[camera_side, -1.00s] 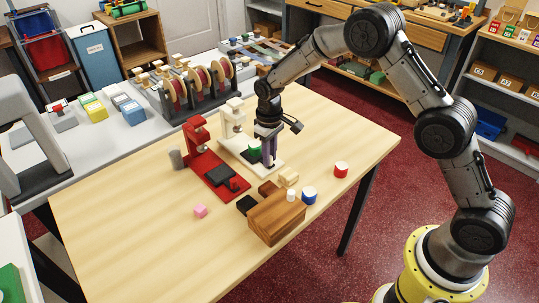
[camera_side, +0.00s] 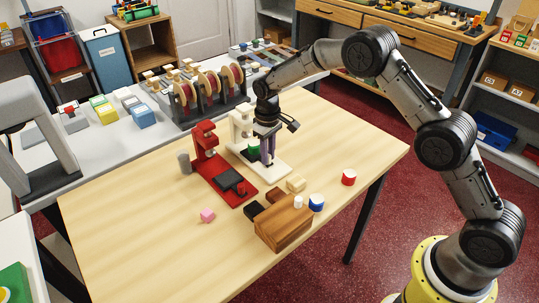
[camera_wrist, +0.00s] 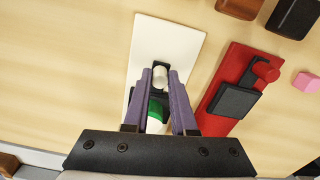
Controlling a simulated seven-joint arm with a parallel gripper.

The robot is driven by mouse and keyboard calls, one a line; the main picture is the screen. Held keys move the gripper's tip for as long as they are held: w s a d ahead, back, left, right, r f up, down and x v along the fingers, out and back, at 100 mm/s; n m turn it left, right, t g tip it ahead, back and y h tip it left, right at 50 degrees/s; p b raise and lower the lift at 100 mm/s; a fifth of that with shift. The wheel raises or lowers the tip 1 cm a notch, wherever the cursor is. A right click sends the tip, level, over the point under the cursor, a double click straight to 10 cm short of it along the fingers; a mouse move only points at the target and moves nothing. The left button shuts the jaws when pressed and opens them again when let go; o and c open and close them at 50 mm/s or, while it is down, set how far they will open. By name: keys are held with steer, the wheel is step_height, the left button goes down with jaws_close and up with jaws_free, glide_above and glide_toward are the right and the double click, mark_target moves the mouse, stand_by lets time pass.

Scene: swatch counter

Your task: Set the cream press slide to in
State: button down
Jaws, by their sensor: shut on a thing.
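The cream press (camera_side: 239,120) stands upright on its long cream base (camera_side: 281,170), which also shows in the wrist view (camera_wrist: 150,40). A green piece (camera_side: 253,152) sits on the slide, near the upright; it is partly hidden between my fingers in the wrist view (camera_wrist: 155,108). The slide's pale round knob (camera_wrist: 160,74) stands on a dark part. My gripper (camera_side: 267,163) points down over the base, its purple fingers (camera_wrist: 160,78) shut on the knob, on the side of the green piece away from the upright.
A red press (camera_side: 204,142) with a dark slide (camera_side: 229,180) and red knob stands close beside the cream one. The table's front left is bare.

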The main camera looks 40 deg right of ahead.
steer(key=c, duration=0.7)
jaws_free()
steer(key=shift+r, duration=0.1)
step_height(320, 180, up, 14)
steer(key=shift+f, duration=0.1)
